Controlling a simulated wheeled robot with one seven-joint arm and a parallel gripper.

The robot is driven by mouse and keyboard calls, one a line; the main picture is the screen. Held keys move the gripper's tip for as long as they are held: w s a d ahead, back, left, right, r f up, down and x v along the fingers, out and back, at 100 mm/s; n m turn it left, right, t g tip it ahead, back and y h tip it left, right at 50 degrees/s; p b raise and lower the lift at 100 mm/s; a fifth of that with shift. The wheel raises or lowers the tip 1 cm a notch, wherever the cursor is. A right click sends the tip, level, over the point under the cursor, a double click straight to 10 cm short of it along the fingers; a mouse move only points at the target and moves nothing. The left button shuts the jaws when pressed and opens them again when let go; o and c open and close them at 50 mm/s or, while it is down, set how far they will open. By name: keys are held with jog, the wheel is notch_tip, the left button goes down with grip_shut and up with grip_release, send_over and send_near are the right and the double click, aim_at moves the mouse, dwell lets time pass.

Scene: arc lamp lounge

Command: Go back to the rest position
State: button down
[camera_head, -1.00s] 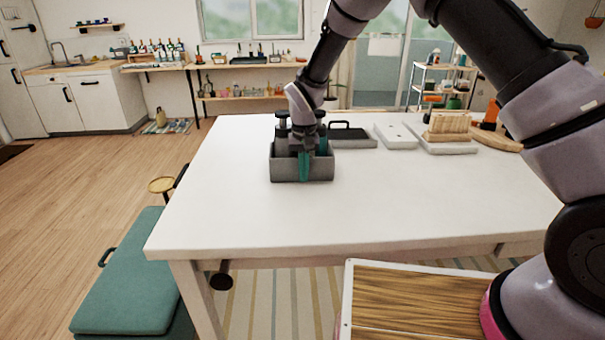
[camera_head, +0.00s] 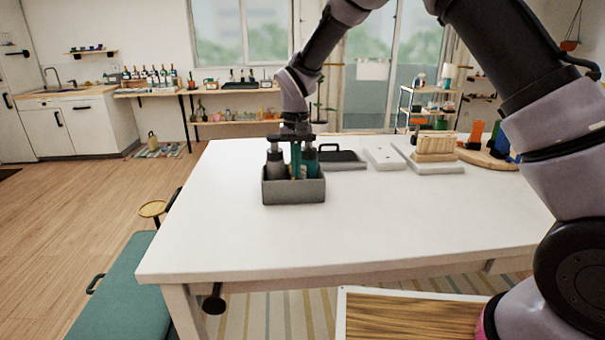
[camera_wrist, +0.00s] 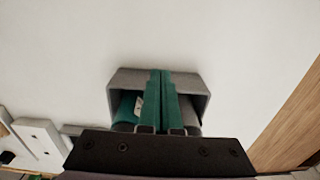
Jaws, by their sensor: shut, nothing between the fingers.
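My gripper (camera_head: 296,172) is shut and empty, pointing down over the grey caddy (camera_head: 293,193) on the white table. Its teal fingers are pressed together, and they also show shut in the wrist view (camera_wrist: 161,75). The caddy holds a grey bottle with a dark top (camera_head: 275,163) to the left of the fingers and a teal bottle (camera_head: 310,162) to the right. In the wrist view the caddy (camera_wrist: 123,77) lies behind the fingers, with the green bottle (camera_wrist: 126,105) at left. The fingers hide part of the caddy's inside.
The white table (camera_head: 400,225) is clear in front and to the right of the caddy. Behind it lie a dark tray (camera_head: 342,160), a white board (camera_head: 383,158) and a wooden block (camera_head: 435,146). A teal bench (camera_head: 120,290) stands at left.

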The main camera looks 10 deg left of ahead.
jog(key=s+d+r+m+t+y, duration=0.2)
jog(key=s+d+r+m+t, duration=0.1)
jog(key=d+r, duration=1.9)
jog(key=s+d+r+m+t, duration=0.2)
jog(key=s+d, duration=0.5)
jog(key=s, duration=0.1)
jog(key=s+d+r+m+t, duration=0.1)
jog(key=s+d+r+t, duration=0.1)
jog(key=s+d, duration=0.6)
jog(key=shift+s+d+r+m, duration=0.3)
jog(key=shift+s+r+m, duration=0.1)
jog(key=shift+s+r, duration=0.15)
